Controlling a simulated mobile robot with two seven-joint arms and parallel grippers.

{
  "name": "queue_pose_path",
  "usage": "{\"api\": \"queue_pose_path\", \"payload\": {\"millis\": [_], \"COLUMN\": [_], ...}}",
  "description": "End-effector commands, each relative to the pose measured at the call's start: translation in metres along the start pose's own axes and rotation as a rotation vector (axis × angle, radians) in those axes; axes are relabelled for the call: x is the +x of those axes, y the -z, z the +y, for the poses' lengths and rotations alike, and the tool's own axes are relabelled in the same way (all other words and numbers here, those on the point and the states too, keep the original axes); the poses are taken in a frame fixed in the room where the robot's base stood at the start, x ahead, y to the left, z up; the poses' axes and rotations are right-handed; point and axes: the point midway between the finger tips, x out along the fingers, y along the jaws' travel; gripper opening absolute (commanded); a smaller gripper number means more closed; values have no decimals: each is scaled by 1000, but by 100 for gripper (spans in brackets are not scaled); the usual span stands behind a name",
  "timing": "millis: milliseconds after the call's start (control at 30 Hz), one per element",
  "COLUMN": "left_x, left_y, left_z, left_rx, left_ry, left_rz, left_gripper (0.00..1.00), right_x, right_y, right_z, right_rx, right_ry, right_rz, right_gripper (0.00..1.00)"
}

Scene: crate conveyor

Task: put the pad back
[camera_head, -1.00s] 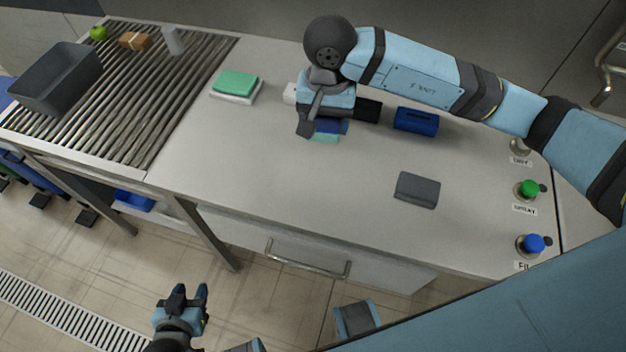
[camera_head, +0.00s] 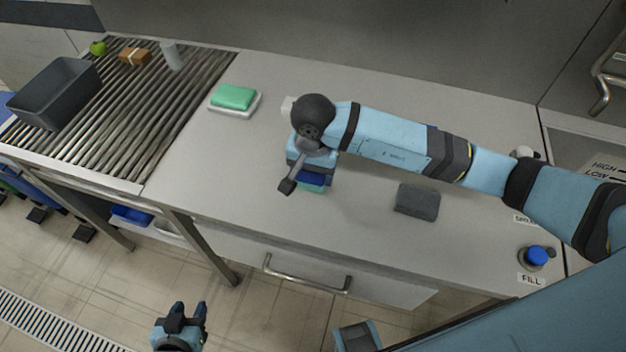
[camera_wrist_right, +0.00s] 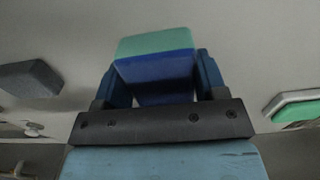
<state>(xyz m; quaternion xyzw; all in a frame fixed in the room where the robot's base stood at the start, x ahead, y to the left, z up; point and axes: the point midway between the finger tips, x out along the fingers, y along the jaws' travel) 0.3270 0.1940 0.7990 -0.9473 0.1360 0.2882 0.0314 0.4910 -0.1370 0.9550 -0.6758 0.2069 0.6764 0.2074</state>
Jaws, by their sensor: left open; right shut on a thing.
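My right gripper (camera_head: 308,174) is shut on a block-like pad (camera_head: 313,184), blue with a green-teal layer, over the middle of the table. In the right wrist view the pad (camera_wrist_right: 155,64) sits between the two fingers, its blue side and teal face showing. I cannot tell whether it touches the table. A green pad (camera_head: 233,96) lies on a white tray (camera_head: 252,108) at the back left. A dark grey pad-like block (camera_head: 417,201) lies to the right of the right gripper. My left gripper (camera_head: 188,309) is open and empty, low in front of the table.
A conveyor (camera_head: 140,115) at the left carries a grey crate (camera_head: 55,93), a brown box (camera_head: 134,56), a green apple (camera_head: 98,48) and a white cylinder (camera_head: 172,56). A blue button (camera_head: 537,256) stands at the right. The table between tray and right gripper is clear.

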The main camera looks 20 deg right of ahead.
Motion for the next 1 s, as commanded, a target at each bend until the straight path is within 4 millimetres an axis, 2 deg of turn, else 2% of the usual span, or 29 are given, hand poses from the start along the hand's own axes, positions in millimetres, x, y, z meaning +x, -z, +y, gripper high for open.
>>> {"api": "queue_pose_path", "payload": {"millis": [133, 333, 733, 767, 867, 1000], "left_x": [-1, -3, 0, 0, -1, -1], "left_y": [1, 6, 3, 4, 3, 3], "left_z": [0, 0, 0, 0, 0, 0], "left_rx": [0, 0, 0, 0, 0, 0], "left_ry": [0, 0, 0, -1, -1, -1], "left_rz": [0, 5, 9, 9, 6, 5], "left_gripper": [43, 43, 43, 43, 43, 43], "right_x": [12, 41, 49, 48, 47, 47], "right_y": [-1, -1, 0, 0, 0, 0], "right_z": [0, 0, 0, 0, 0, 0], "right_rx": [1, 0, -1, -1, -1, -1], "right_ry": [-1, 0, 0, 1, 1, 0], "right_rz": [-3, -3, 1, 0, 0, 0], "right_gripper": [46, 46, 46, 67, 90, 91]}}
